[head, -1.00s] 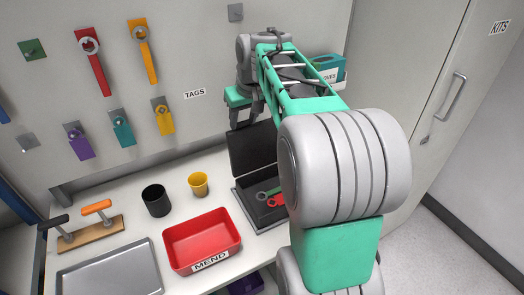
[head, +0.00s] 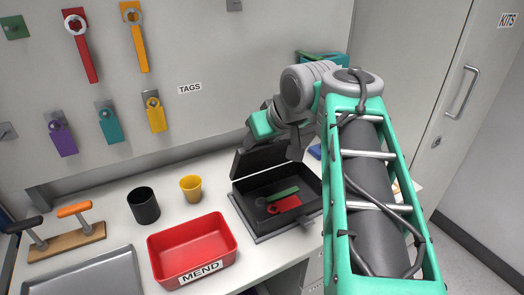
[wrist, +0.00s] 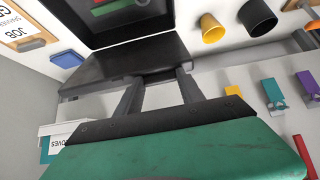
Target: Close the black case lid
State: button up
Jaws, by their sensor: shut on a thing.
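The black case (head: 262,232) stands on the bench right of the red tray, with its inside showing. A green tool (head: 284,193) and a red tool (head: 284,205) lie inside. My gripper (head: 294,150) reaches the lid's upper edge from behind and above. In the wrist view, the two fingers of my gripper (wrist: 161,76) are shut on the edge of the dark lid (wrist: 105,72). The exact finger contact is partly hidden.
A red tray (head: 192,252) labelled MEND, a black cup (head: 144,207) and a yellow cup (head: 190,190) stand left of the case. A grey metal tray (head: 80,280) lies front left. Tools hang on the back wall. My arm covers the bench's right side.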

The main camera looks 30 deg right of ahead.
jog(key=s+f+b, duration=0.1)
jog(key=s+f+t+b, duration=0.1)
jog(key=s+b, duration=0.1)
jog(key=s+f+t+b, duration=0.1)
jog(key=s, duration=0.1)
jog(key=shift+d+f+b, duration=0.1)
jog(key=shift+f+b, duration=0.15)
jog(key=shift+b, duration=0.05)
jog(key=shift+s+a+f+t, duration=0.2)
jog(key=shift+s+t, duration=0.2)
jog(key=shift+s, duration=0.15)
notch_tip(320, 180, down, 6)
jog(key=s+t+b, duration=0.2)
jog(key=b, duration=0.4)
jog(key=shift+s+r, duration=0.25)
jog(key=shift+s, duration=0.15)
jog(key=f+p, duration=0.1)
jog(key=f, duration=0.1)
jog(key=s+f+p, duration=0.1)
jog(key=f, duration=0.1)
jog(key=s+f+p, duration=0.1)
jog(key=f, duration=0.1)
jog(key=shift+p, duration=0.4)
jog(key=o, duration=0.9)
jog(key=shift+c, duration=0.2)
